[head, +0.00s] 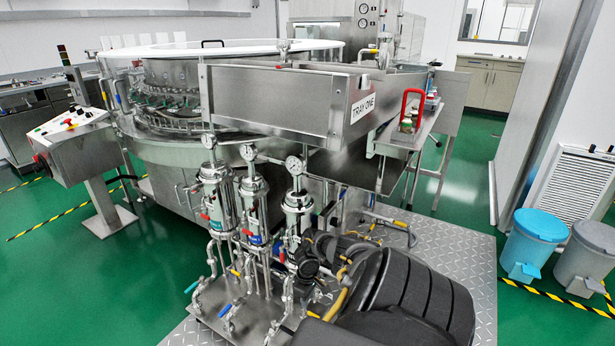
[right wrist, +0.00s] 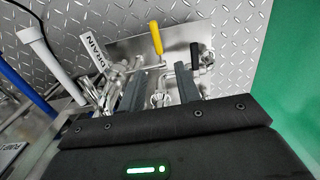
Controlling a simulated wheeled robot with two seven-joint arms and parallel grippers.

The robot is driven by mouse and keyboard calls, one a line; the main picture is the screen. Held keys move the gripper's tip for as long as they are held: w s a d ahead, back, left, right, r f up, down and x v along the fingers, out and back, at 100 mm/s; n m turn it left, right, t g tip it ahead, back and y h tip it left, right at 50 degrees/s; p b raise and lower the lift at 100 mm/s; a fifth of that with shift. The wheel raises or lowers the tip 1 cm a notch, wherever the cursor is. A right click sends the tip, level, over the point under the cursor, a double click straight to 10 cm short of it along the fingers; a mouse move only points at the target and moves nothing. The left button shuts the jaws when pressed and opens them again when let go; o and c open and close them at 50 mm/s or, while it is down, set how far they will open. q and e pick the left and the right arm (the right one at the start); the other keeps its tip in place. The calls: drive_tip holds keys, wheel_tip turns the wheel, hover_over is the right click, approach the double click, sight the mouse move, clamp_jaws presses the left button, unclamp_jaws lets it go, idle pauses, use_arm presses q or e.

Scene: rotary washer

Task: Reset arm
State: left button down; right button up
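My right arm shows in the head view as a thick black ribbed sleeve (head: 415,295) at the bottom, right of the middle. Its fingers cannot be made out clearly there. In the right wrist view my right gripper (right wrist: 159,76) points at the metal pipework over the diamond-plate floor. Its two dark fingers are apart, with a gap between them. A yellow-handled valve (right wrist: 156,38) and a black valve handle (right wrist: 195,52) show beyond the fingertips. Whether the fingers touch the pipes cannot be told. I see no held object. My left gripper is not in view.
The rotary washer (head: 165,165) fills the middle, with a steel tray box (head: 265,95) marked TRAY ONE. Filter housings with gauges (head: 252,200) and pipes stand before it. A control panel (head: 75,140) is at left, blue and grey bins (head: 535,240) at right. Green floor is clear at lower left.

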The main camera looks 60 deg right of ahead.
idle(0.4)
